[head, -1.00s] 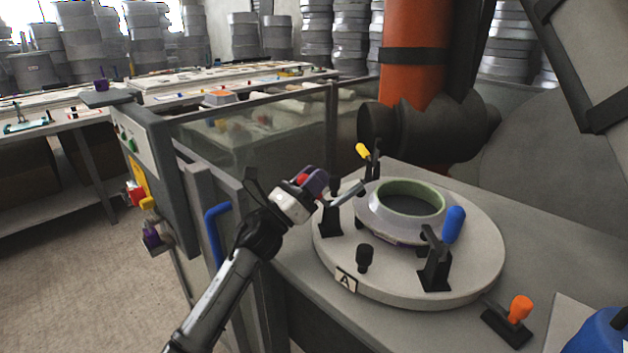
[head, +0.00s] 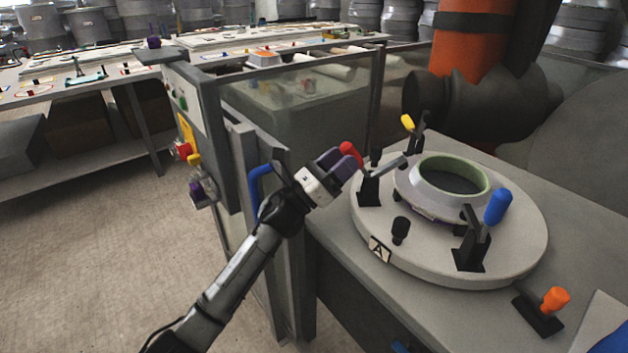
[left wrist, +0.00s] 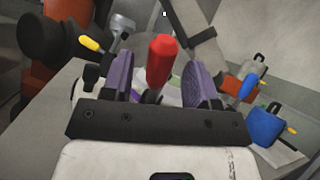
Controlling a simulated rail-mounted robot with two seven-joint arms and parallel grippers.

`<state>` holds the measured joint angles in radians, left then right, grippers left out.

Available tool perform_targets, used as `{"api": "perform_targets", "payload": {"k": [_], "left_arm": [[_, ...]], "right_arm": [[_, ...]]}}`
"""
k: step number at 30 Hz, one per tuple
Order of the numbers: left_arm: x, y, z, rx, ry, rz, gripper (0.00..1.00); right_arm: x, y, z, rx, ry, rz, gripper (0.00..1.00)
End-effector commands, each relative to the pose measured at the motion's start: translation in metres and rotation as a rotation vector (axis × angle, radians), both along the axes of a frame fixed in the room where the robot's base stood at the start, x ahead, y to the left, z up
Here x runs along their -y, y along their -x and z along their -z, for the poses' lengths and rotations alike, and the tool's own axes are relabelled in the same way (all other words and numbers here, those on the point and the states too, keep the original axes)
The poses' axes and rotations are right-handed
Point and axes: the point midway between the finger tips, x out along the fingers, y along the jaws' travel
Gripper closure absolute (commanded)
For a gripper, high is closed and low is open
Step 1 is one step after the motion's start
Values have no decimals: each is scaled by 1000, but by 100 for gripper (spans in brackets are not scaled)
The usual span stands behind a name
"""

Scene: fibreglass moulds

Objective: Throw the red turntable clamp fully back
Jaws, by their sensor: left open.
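The red clamp handle (head: 351,154) belongs to the black clamp (head: 369,188) on the left side of the round turntable (head: 330,215). My left gripper (head: 338,163) is at the red handle, and its purple fingers are open. In the left wrist view the red handle (left wrist: 161,60) stands between the two finger pads (left wrist: 160,82), with a gap on both sides. The clamp's grey arm (head: 390,163) reaches toward the mould ring (head: 453,176) on the turntable. The clamp's base is hidden in the wrist view. My right gripper is not seen.
A yellow-handled clamp (head: 408,123) and a blue-handled clamp (head: 497,207) also stand on the turntable. A black knob (head: 400,229) is near the front. An orange-handled clamp (head: 555,300) sits on the bench. A glass-panelled fence (head: 300,115) stands behind my left arm.

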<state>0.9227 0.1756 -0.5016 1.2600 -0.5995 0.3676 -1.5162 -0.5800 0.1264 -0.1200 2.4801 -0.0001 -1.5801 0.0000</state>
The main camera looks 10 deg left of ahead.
Motion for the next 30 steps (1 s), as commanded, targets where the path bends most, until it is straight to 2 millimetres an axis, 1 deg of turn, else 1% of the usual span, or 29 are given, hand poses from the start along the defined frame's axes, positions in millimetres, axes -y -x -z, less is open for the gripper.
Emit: {"api": "perform_targets", "payload": {"k": [1, 6, 9, 15, 21, 30], "left_arm": [[-7, 6, 4, -3, -1, -1, 46], [-28, 25, 22, -3, 0, 1, 46], [-39, 34, 31, -3, 1, 0, 46], [-53, 46, 44, -1, 1, 1, 46], [-58, 51, 49, -1, 0, 2, 46], [-59, 52, 50, 1, 0, 1, 46]], "right_arm": [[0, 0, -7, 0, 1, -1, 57], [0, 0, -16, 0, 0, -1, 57], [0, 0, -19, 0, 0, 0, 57], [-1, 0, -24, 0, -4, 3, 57], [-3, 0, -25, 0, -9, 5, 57], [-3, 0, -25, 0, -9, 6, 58]]}}
